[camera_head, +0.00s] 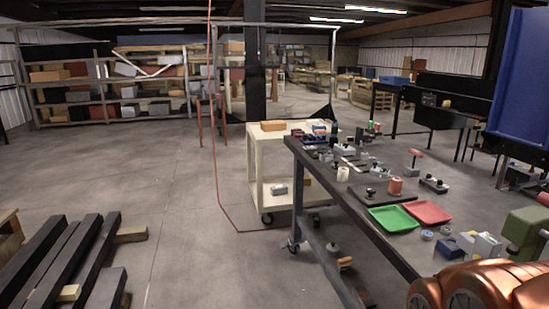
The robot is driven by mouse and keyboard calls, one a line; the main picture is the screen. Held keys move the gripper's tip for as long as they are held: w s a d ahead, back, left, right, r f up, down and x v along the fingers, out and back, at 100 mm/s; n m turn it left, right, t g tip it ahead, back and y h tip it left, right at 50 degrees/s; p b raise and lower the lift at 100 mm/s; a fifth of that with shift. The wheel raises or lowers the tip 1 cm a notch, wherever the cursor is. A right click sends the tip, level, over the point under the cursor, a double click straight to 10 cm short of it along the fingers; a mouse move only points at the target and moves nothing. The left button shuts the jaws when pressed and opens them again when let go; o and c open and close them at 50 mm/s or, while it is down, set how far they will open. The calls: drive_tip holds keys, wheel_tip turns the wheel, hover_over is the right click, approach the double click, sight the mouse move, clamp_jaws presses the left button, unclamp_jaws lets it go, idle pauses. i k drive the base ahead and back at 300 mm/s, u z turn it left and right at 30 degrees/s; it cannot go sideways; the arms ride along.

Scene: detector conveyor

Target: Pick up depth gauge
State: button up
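A long dark workbench (352,208) runs from the centre to the lower right, with many small tools and parts on it. I cannot tell which of them is the depth gauge; they are small and crowded. A dark plate holds a small black knobbed piece (370,192), near a white cylinder (342,174) and a reddish cylinder (396,186). A low grey piece with dark knobs (434,184) and a red-topped tool (415,158) stand farther right. My gripper's fingers do not show; only a copper-coloured part, seemingly of my arm, fills the bottom right corner.
A green tray (393,219) and red tray (428,212) lie mid-bench. A cream cart (256,176) stands behind the bench. Dark beams (62,262) lie lower left; the floor between is mostly clear.

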sight(485, 244)
drive_tip(key=z, duration=0.7)
drive_tip(key=k, duration=0.1)
drive_tip(key=z, duration=0.85)
drive_tip(key=i, duration=0.2)
drive_tip(key=u, duration=0.5)
